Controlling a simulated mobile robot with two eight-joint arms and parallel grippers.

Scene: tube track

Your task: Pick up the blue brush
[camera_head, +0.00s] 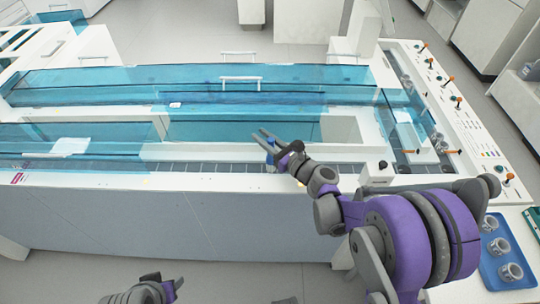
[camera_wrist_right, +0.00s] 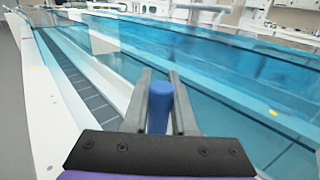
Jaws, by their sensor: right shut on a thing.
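The blue brush (camera_wrist_right: 159,106) stands between the two fingers of my right gripper (camera_wrist_right: 158,100) in the right wrist view. Only its rounded blue end and part of the shaft show; the rest is hidden by the gripper. In the head view the right gripper (camera_head: 267,140) is over the near edge of the tank, with a small bit of blue (camera_head: 271,158) at its fingers. The right gripper is shut on the brush.
The long tank with clear blue walls (camera_head: 60,90) fills the middle. A grey slotted strip (camera_wrist_right: 80,85) runs along its near side. A white panel with orange-tipped levers (camera_head: 470,125) is at the right. A blue tray (camera_head: 492,280) with several metal rings lies at lower right.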

